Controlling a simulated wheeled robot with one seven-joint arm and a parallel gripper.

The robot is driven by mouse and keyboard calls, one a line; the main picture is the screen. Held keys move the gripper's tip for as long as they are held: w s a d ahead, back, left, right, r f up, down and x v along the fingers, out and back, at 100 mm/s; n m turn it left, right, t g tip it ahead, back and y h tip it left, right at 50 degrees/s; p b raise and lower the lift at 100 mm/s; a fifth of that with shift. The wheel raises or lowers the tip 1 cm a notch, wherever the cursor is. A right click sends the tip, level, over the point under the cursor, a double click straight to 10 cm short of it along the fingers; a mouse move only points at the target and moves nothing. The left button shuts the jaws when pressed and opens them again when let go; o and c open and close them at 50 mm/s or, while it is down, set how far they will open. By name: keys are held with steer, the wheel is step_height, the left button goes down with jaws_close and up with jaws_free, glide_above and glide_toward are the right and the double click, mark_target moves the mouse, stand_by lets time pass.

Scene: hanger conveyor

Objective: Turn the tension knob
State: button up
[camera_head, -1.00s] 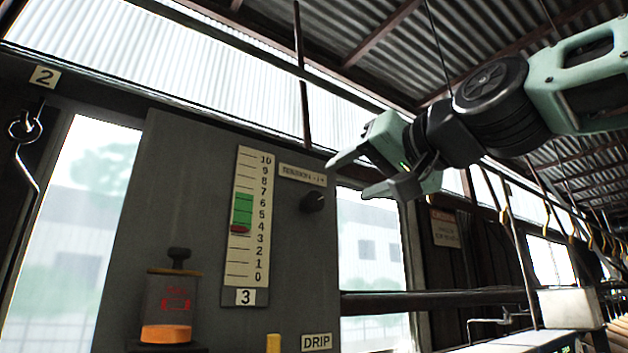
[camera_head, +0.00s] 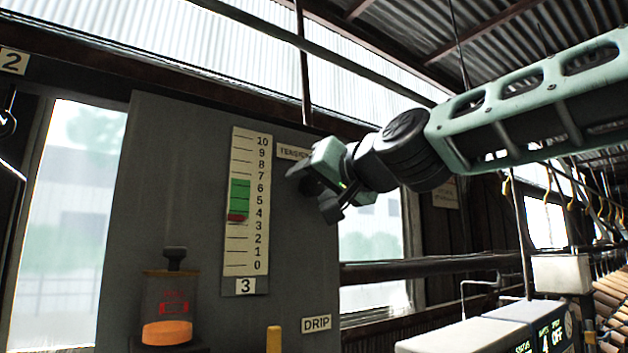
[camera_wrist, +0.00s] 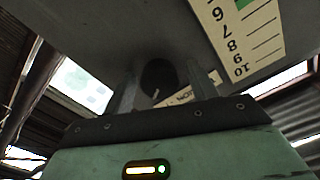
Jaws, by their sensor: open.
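The tension knob is a dark round knob with a pale pointer mark (camera_wrist: 158,78) in the wrist view, on the grey panel (camera_head: 180,200). In the head view my gripper (camera_head: 307,192) hides it, just below the partly covered TENSION label (camera_head: 291,152). In the wrist view my gripper (camera_wrist: 160,88) is open, with one finger on each side of the knob. Whether the fingers touch it I cannot tell. The vertical scale (camera_head: 248,245), marked 0 to 10, has a green band from about 4 to 6 and a red marker (camera_head: 236,217) near 4.
An oiler with orange liquid (camera_head: 166,331) stands at the panel's lower left, beside a yellow post (camera_head: 274,340). A DRIP label (camera_head: 316,324) is at lower right. A dark rail (camera_head: 440,266) runs right of the panel. Hangers (camera_head: 572,190) hang further right.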

steer(key=shift+c, duration=0.3)
steer(key=c, duration=0.9)
steer(key=shift+m, duration=0.4)
steer(key=m, duration=0.3)
steer(key=shift+w+m, duration=0.1)
steer(key=shift+m, duration=0.2)
steer(key=shift+f+m, duration=0.1)
steer(key=shift+m, duration=2.1)
